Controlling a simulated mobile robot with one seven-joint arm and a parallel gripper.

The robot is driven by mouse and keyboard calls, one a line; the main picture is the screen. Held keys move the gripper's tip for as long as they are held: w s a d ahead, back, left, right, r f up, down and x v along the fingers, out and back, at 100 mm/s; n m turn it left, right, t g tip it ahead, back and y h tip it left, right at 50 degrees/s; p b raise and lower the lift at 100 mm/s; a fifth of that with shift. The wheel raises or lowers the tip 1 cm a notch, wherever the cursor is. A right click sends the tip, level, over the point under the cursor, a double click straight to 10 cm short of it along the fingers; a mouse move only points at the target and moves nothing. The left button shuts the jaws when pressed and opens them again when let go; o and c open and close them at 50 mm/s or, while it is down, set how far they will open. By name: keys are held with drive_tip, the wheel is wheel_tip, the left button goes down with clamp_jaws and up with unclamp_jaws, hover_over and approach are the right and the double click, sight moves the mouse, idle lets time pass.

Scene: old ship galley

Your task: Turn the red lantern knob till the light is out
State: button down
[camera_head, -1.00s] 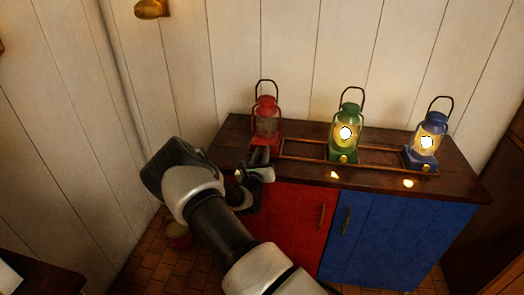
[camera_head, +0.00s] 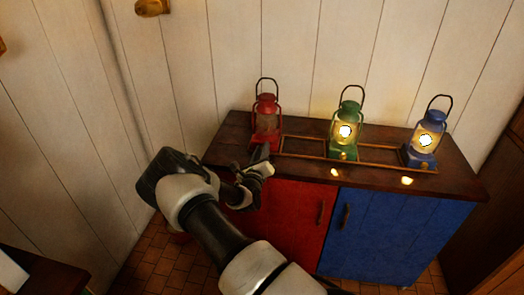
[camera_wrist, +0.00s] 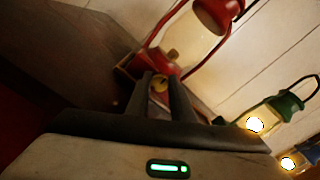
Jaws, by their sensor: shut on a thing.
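The red lantern (camera_head: 266,120) stands at the left end of the wooden counter, its glass dark in the head view. The wrist view shows it close and tilted (camera_wrist: 180,62), with a small brass knob (camera_wrist: 160,83) on its base. My gripper (camera_wrist: 162,82) is at the front of that base, its two fingers shut on the knob. In the head view my gripper (camera_head: 262,155) reaches the lantern from the front and hides its lower front and the knob.
A lit green lantern (camera_head: 344,130) and a lit blue lantern (camera_head: 425,138) stand to the right inside a low wooden rail (camera_head: 305,150). Below the counter (camera_head: 228,147) are a red door (camera_head: 295,215) and a blue door (camera_head: 375,235). A plank wall rises behind.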

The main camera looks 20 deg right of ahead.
drive_tip(key=c, duration=1.5)
unclamp_jaws()
drive_tip(key=shift+c, duration=0.2)
